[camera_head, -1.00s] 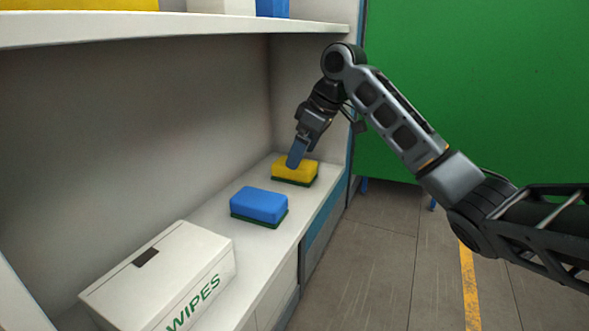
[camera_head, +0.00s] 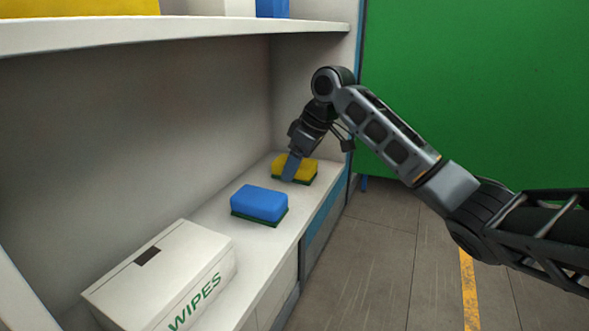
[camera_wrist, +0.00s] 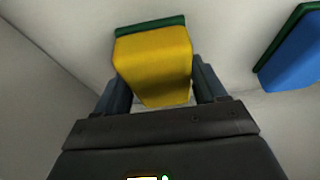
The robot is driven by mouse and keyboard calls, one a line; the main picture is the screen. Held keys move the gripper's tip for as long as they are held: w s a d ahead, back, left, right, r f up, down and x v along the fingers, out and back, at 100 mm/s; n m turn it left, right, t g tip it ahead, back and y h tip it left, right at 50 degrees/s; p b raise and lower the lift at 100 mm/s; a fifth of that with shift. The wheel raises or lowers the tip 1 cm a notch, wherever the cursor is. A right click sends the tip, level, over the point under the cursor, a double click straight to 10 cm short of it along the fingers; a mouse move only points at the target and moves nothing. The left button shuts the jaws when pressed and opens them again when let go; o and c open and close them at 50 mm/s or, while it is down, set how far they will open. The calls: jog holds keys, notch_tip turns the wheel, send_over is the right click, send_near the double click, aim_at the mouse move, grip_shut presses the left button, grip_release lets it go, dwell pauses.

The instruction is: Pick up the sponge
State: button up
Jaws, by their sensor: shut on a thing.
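A yellow sponge with a green scrub side (camera_head: 304,171) sits on the lower shelf at its far end. My gripper (camera_head: 290,172) reaches down to it, and its fingers hide part of the sponge's left side. In the wrist view the yellow sponge (camera_wrist: 153,58) lies between the two fingers (camera_wrist: 160,92), which are shut on it. A blue sponge with a green scrub side (camera_head: 259,203) lies nearer on the same shelf, apart from the gripper. It also shows at the right of the wrist view (camera_wrist: 292,55).
A white wipes box (camera_head: 165,275) stands at the near end of the shelf (camera_head: 215,216). An upper shelf (camera_head: 180,30) with items on it hangs above. A green wall (camera_head: 470,90) stands behind, and the floor to the right is clear.

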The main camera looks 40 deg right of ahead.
jog(key=c, duration=0.4)
jog(key=shift+r, duration=0.15)
jog(key=shift+r, duration=0.65)
notch_tip(320, 180, up, 2)
jog(key=shift+b, duration=0.5)
jog(key=s+d, duration=0.2)
jog(key=s, duration=0.3)
jog(key=s+d+b, duration=0.1)
jog(key=s+d, duration=0.1)
jog(key=s, duration=0.4)
jog(key=s+d+b, duration=0.1)
jog(key=s+d, duration=0.1)
jog(key=s, duration=0.3)
jog(key=shift+s+d, duration=0.35)
jog(key=o, duration=0.4)
jog(key=c, duration=0.4)
